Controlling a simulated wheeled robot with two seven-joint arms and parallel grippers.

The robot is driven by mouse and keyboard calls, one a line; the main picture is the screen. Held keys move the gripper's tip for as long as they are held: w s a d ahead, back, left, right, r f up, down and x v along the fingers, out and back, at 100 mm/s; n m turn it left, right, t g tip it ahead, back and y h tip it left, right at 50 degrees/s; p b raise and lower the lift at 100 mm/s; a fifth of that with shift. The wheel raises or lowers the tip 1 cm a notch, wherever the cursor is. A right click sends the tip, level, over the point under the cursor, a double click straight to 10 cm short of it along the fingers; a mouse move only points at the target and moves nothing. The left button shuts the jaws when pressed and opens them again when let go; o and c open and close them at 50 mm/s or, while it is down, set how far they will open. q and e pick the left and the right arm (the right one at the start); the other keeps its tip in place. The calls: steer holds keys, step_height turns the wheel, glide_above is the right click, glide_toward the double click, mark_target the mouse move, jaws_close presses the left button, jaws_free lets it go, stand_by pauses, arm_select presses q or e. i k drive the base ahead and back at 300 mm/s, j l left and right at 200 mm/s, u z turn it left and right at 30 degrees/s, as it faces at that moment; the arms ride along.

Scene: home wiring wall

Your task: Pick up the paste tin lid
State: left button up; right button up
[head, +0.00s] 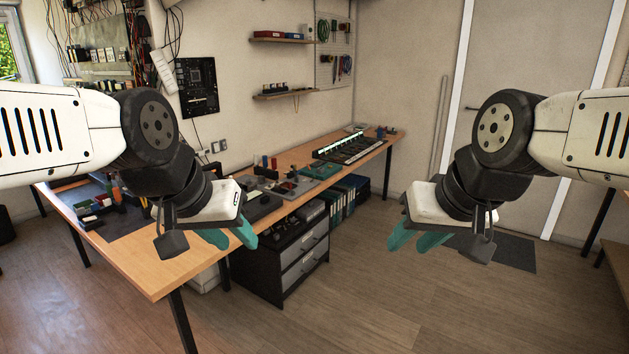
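I cannot make out the paste tin lid among the small items on the wooden workbench (150,262). My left gripper (237,246) hangs in front of the bench, its teal fingers apart with nothing seen between them. It hides part of the bench's front edge and the drawer unit. My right gripper (407,248) is over open floor to the right of the bench, its teal fingers also apart and empty.
Small parts and dark mats crowd the bench, with a keyboard-like device (349,147) at its far end. A drawer unit (304,262) and binders (340,203) stand underneath. Shelves (286,92) and a pegboard (333,54) are on the wall. Floor at right is mostly free.

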mark_target(248, 182)
steer(key=i+z, duration=0.4)
steer(key=i, duration=0.85)
steer(key=i+u, duration=0.45)
steer(key=i+l+u, duration=0.25)
steer(key=i+u, duration=0.15)
steer(key=i+l+u, duration=0.1)
steer(key=i+u, duration=0.3)
steer(key=i+l+u, duration=0.15)
steer(key=u, duration=0.25)
steer(key=i+l+u, duration=0.2)
steer(key=l+u, duration=0.2)
steer(key=i+l+u, duration=0.2)
steer(key=u, duration=0.2)
steer(key=i+l+u, duration=0.1)
steer(key=l+u, duration=0.3)
